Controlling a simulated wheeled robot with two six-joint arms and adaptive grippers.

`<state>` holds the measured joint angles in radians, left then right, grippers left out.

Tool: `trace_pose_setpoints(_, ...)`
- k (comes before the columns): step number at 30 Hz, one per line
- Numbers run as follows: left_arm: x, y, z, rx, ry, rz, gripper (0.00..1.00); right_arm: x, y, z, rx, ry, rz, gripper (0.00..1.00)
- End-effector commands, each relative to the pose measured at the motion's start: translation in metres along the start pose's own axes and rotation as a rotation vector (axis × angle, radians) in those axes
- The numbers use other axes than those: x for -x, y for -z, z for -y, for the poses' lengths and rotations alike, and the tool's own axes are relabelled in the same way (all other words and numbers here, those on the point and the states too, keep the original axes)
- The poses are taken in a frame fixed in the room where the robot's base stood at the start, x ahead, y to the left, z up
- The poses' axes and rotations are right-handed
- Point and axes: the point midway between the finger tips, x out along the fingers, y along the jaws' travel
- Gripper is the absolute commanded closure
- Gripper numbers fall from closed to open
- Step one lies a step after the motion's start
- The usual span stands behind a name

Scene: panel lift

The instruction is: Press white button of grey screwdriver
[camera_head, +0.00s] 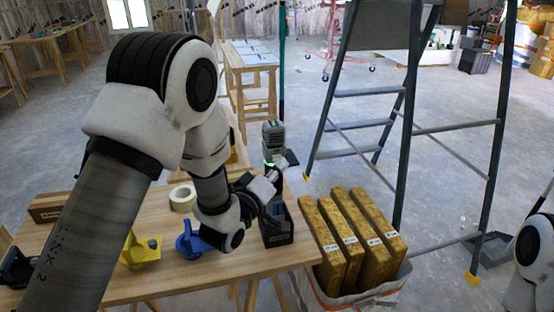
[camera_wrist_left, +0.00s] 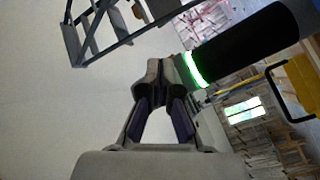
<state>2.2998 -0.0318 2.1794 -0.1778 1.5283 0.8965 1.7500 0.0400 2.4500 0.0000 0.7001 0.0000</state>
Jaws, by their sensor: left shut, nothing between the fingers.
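The grey screwdriver (camera_head: 273,138) stands upright in a dark holder (camera_head: 276,236) at the right end of the wooden table. A green light glows on it. In the left wrist view the screwdriver (camera_wrist_left: 245,42) is a dark cylinder with a bright green ring at upper right. My left gripper (camera_head: 272,172) is shut and empty, with its fingertips right by the screwdriver's lit part. In the left wrist view its fingertips (camera_wrist_left: 153,68) are together beside the green ring; I cannot tell if they touch it. The white button cannot be made out. My right gripper is not in view.
On the table (camera_head: 160,280) are a tape roll (camera_head: 182,198), a blue tool (camera_head: 188,241) and a yellow tool (camera_head: 138,250). A bin with several yellow-brown panels (camera_head: 352,240) stands right of the table. A stepladder (camera_head: 409,120) stands behind it.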

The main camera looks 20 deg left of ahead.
Motion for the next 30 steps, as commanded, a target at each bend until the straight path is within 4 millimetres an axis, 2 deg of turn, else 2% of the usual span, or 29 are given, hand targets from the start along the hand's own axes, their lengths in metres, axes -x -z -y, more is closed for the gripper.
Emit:
trace_pose_setpoints(5, 0.004, -0.004, -0.003, -0.001, 0.001, 0.003, 1.00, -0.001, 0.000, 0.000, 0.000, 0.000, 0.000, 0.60)
trace_pose_setpoints(18, 0.039, -0.029, -0.029, -0.002, 0.000, 0.003, 1.00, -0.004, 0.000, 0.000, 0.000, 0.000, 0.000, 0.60)
trace_pose_setpoints(30, 0.042, -0.031, -0.030, 0.001, 0.001, 0.001, 1.00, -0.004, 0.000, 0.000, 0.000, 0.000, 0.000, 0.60)
